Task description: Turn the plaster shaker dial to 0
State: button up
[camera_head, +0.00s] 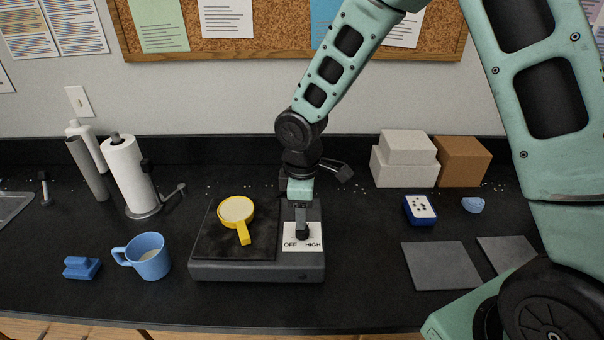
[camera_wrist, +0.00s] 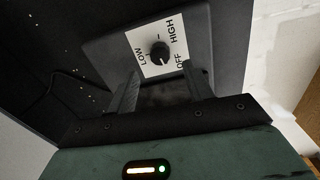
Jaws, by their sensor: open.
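The plaster shaker (camera_head: 258,272) is a dark grey box on the black counter. Its right part carries a white label plate (camera_head: 289,230) with a black round dial (camera_head: 302,234). OFF and HIGH are readable in the head view; the wrist view shows the dial (camera_wrist: 160,53) with LOW, HIGH and OFF around it. No 0 is readable, and I cannot tell where the dial points. My gripper (camera_head: 301,221) hangs pointing down over the dial. In the wrist view its two fingers (camera_wrist: 161,72) are open and empty, apart on either side of the dial's line.
A yellow handled bowl (camera_head: 236,210) sits on the shaker's dark pad, left of the dial. A blue mug (camera_head: 150,259) and blue block (camera_head: 81,267) stand left.

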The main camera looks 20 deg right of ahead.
notch_tip(320, 180, up, 12)
jog(key=b, duration=0.1)
jog(key=shift+s+f, duration=0.15)
jog(key=shift+s, duration=0.1)
jog(key=shift+a, duration=0.1)
jog(key=s+a+f+m+b, duration=0.2)
jog(key=s, duration=0.9)
jog(key=s+a+f+m+b, duration=0.2)
jog(key=s+a, duration=0.1)
jog(key=s, duration=0.9)
jog(key=shift+s+a+f+m+y, duration=0.15)
jog(key=shift+a+f+m+y, duration=0.1)
jog(key=shift+a+m+y, duration=0.15)
